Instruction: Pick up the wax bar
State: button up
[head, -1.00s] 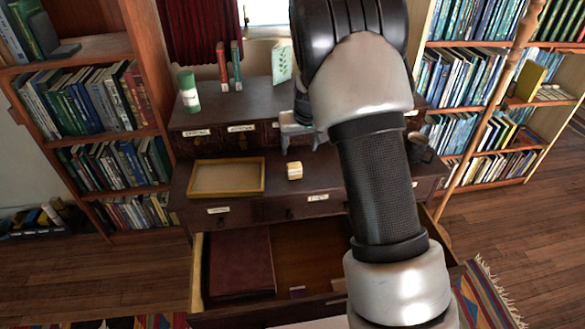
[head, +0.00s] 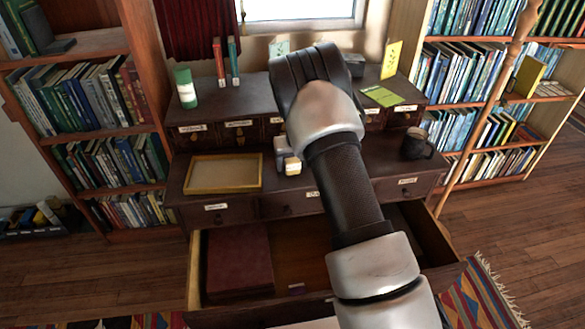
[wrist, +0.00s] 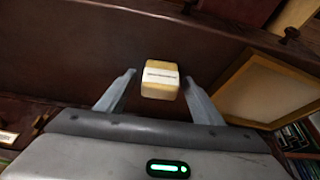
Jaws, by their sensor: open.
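The wax bar looks like a small yellow block with a white label band (head: 292,166); it rests on the dark desk's surface, just right of the wooden tray. In the wrist view the wax bar (wrist: 160,80) appears between the tips of my two grey fingers. My gripper (wrist: 159,77) is open, with a visible gap on each side of the bar. In the head view my arm hides most of the gripper, and only a grey part of it shows beside the bar. Whether the fingertips reach past the bar is hard to tell.
A shallow wooden tray (head: 224,174) lies left of the bar. The open drawer (head: 195,262) below holds a dark red book (head: 240,260). A dark mug (head: 415,144) stands at right, and a green cylinder (head: 185,88) stands on the upper shelf. Bookshelves flank the desk.

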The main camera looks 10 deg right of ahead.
aim_at(293, 160)
jog(key=shift+f, duration=0.15)
jog(key=c, duration=1.2)
jog(key=shift+o, duration=0.2)
jog(key=shift+w, duration=0.1)
notch_tip(293, 160, up, 10)
jog(key=shift+r+p, duration=0.1)
jog(key=shift+p, duration=0.65)
jog(key=o, duration=0.4)
jog(key=shift+c, duration=1.3)
